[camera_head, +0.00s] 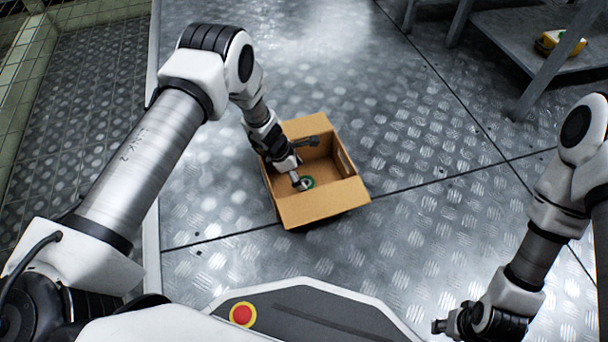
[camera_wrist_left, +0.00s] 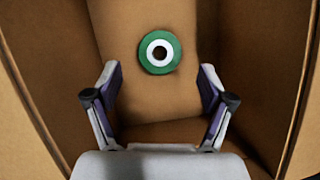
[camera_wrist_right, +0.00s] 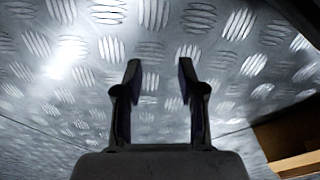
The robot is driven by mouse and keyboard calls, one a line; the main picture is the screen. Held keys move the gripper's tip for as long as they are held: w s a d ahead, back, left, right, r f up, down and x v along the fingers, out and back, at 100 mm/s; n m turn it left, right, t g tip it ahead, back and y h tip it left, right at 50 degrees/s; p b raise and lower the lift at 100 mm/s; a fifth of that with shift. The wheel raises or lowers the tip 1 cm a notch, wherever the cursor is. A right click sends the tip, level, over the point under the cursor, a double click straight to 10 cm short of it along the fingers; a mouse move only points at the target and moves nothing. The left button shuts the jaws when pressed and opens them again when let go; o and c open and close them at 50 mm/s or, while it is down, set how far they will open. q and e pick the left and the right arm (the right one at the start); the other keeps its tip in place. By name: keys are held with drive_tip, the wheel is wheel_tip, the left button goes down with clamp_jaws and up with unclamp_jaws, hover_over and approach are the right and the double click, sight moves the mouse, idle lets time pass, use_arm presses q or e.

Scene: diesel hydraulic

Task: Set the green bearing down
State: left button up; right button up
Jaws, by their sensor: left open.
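The green bearing (camera_wrist_left: 159,51) is a green ring with a white inner ring and a dark hole. It lies flat on the floor of the open cardboard box (camera_head: 322,205). In the head view the bearing (camera_head: 308,182) shows near the tip of my left gripper (camera_head: 299,183), which reaches down into the box. In the left wrist view my left gripper (camera_wrist_left: 160,88) is open, and the bearing lies beyond its fingertips, apart from both fingers. My right gripper (camera_wrist_right: 157,75) is open and empty, over the metal floor. In the head view my right gripper (camera_head: 440,326) is at the lower right.
The box stands on a diamond-plate metal floor (camera_head: 420,200) with clear room around it. Its walls surround my left gripper closely. A metal shelf (camera_head: 520,40) at the upper right bears a yellow object (camera_head: 560,43). The box's edge (camera_wrist_right: 292,160) shows in the right wrist view.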

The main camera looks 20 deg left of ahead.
use_arm(q)
drive_tip(key=p+v, duration=0.3)
drive_tip(key=v, duration=0.4)
drive_tip(key=shift+r, duration=0.2)
use_arm(e)
drive_tip(key=r, duration=0.2)
drive_tip(key=s+r, duration=0.1)
drive_tip(key=r, duration=0.1)
drive_tip(key=shift+s+r, duration=0.2)
